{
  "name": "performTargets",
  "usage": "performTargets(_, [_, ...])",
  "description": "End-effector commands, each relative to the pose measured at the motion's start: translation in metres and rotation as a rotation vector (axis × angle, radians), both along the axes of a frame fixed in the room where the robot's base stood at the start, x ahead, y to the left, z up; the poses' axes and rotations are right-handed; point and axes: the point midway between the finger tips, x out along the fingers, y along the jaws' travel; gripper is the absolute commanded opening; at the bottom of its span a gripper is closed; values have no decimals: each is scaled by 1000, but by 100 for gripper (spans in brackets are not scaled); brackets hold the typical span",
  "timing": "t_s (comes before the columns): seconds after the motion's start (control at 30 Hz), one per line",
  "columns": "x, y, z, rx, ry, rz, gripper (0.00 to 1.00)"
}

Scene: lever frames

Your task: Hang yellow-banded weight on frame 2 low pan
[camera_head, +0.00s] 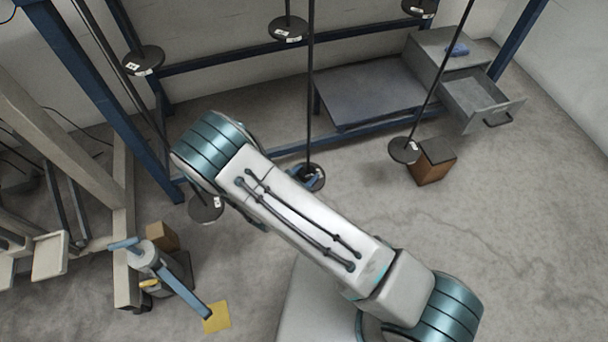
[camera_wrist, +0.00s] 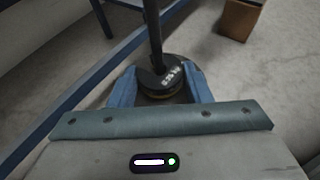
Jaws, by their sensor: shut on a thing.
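My gripper (camera_wrist: 160,86) has its two blue fingers closed around a dark round thing with a dull yellow edge, which looks like the yellow-banded weight (camera_wrist: 166,97). A black low pan (camera_wrist: 158,74) with white marks sits directly over it on a dark rod; I cannot tell whether the weight hangs from it. In the head view the middle low pan (camera_head: 314,173) shows beside my blue fingers (camera_head: 305,180), just behind my arm. Its label is unreadable here, and the weight is mostly hidden there.
Other low pans hang at left (camera_head: 206,208) and right (camera_head: 404,151), with high pans (camera_head: 143,61) above. A brown box (camera_head: 433,162) stands by the right pan. A grey bench (camera_head: 370,93) and open drawer (camera_head: 476,98) are behind. A yellow square (camera_head: 217,317) lies on the floor.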

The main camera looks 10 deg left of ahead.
Motion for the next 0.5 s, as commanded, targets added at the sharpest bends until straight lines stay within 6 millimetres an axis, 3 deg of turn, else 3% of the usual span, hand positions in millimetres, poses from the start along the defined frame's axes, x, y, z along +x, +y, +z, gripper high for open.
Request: performTargets(0.5, [0, 0, -8, 1, -1, 0, 18])
